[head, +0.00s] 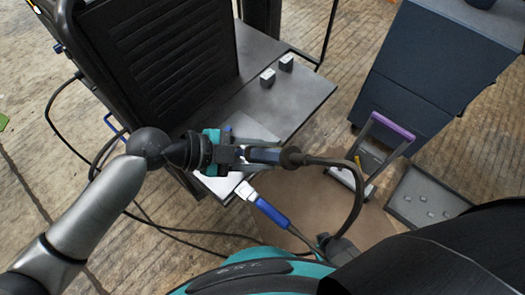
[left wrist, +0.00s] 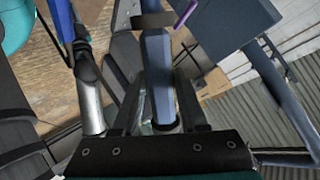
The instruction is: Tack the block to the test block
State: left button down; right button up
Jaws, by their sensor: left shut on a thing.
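My left gripper (head: 258,155) is shut on a blue tool handle (head: 264,155) with a black cable at its right end, above the near edge of the grey work table. The same blue handle (left wrist: 157,78) lies between the dark fingers in the left wrist view. Two small grey blocks (head: 267,77) and (head: 286,62) stand slightly apart on the table, beyond the gripper. I cannot tell which is the test block. A second blue-handled tool (head: 268,209) with a pale end is just below the gripper. My right gripper is not in view.
The grey table (head: 312,92) is bare around the blocks. A black slatted panel (head: 160,55) stands at its left. A purple-handled frame (head: 392,126), a tray with several small pieces (head: 421,196) and a dark blue cabinet (head: 430,65) are at the right. Black cables loop near the gripper.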

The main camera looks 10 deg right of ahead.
aim_at(297, 160)
pick_arm(q)
jog(key=shift+r, duration=0.2)
jog(key=s+d+r+p, duration=0.1)
jog(key=r+p, duration=0.1)
jog(key=s+d+r+p, duration=0.1)
jog(key=s+r+p, duration=0.1)
jog(key=p, duration=0.1)
jog(key=s+d+r+p, duration=0.2)
jog(key=p, duration=0.1)
jog(key=shift+r, duration=0.25)
jog(key=shift+s+d+r, duration=0.2)
jog(key=shift+s, duration=0.05)
dwell(1.2)
